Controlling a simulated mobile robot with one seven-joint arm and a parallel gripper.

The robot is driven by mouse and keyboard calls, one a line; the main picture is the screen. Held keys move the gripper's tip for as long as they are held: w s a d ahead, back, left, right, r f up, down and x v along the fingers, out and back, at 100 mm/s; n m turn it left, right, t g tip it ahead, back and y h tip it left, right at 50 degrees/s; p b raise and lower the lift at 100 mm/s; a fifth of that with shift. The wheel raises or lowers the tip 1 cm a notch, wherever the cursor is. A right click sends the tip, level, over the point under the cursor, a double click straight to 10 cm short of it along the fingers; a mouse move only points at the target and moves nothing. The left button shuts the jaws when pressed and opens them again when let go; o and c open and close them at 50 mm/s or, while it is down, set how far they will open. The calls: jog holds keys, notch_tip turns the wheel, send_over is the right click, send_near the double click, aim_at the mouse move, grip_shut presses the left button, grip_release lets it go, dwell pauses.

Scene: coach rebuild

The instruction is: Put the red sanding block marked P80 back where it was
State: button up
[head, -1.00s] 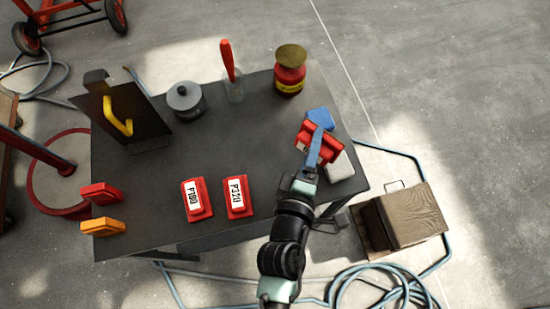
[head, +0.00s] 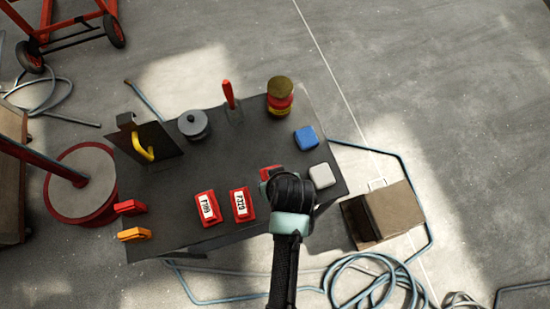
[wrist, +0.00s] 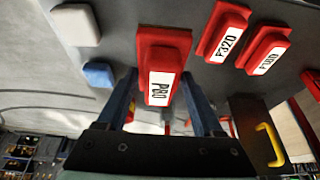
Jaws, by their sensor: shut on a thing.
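The red sanding block marked P80 (wrist: 163,50) is between the blue fingers of my gripper (wrist: 158,80) in the wrist view, and the gripper is shut on it. In the head view only a corner of the P80 block (head: 268,173) shows; my wrist hides the rest. It is over the dark table (head: 180,180), right of and behind the red block marked P320 (head: 243,205). Another red block with a white label (head: 207,208) sits left of P320; its number is hard to read. I cannot tell whether the P80 block touches the table.
A blue block (head: 306,138) and a light grey block (head: 321,176) lie at the table's right side. A red and yellow tin (head: 280,97), a grey lidded pot (head: 194,125) and a red-handled tool (head: 229,94) stand at the back. Red and orange clamps (head: 132,234) sit on the left edge.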

notch_tip(320, 180, down, 9)
jog(key=shift+r, duration=0.1)
jog(key=o, duration=1.2)
jog(key=shift+r, duration=0.1)
